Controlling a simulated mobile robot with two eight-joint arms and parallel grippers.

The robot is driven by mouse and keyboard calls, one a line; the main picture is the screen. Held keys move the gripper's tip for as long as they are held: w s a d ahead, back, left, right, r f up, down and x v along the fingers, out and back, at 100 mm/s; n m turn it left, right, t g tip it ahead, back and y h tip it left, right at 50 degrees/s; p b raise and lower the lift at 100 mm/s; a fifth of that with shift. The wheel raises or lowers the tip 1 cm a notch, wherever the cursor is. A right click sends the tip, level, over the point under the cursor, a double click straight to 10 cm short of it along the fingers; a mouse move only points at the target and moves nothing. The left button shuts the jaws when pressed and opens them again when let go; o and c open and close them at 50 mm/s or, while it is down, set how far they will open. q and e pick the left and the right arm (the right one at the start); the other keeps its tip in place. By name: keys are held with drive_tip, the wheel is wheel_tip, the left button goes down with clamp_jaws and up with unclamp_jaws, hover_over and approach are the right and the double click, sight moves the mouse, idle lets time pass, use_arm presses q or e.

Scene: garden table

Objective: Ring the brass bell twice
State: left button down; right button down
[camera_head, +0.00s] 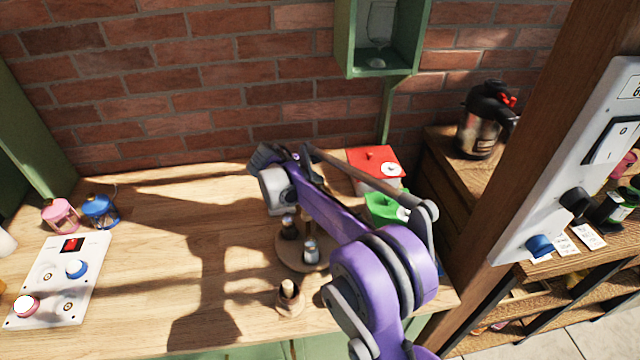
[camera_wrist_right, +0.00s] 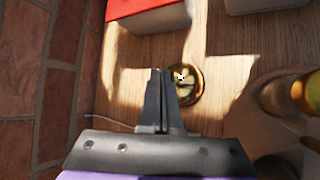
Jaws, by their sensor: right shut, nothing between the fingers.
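The brass bell (camera_wrist_right: 187,84) is a round, shiny gold dome with a small knob, on the wooden table (camera_wrist_right: 225,45) in the right wrist view. My right gripper (camera_wrist_right: 160,74) is shut and empty, its fingertips just left of the bell and overlapping its left edge in that view. I cannot tell whether they touch it. In the head view my right gripper (camera_head: 264,157) is at the back of the table near the brick wall, mostly behind my purple arm. The bell is hidden there. My left gripper is not in view.
A red-lidded box (camera_head: 373,161) and green item (camera_head: 383,207) stand right of my arm. A round wooden tray (camera_head: 290,258) holds small shakers. A white button panel (camera_head: 55,280) and pink (camera_head: 61,215) and blue (camera_head: 101,210) lanterns are left. The table's centre left is clear.

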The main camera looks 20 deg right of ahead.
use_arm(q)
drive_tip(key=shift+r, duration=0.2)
use_arm(e)
drive_tip(key=shift+r, duration=0.35)
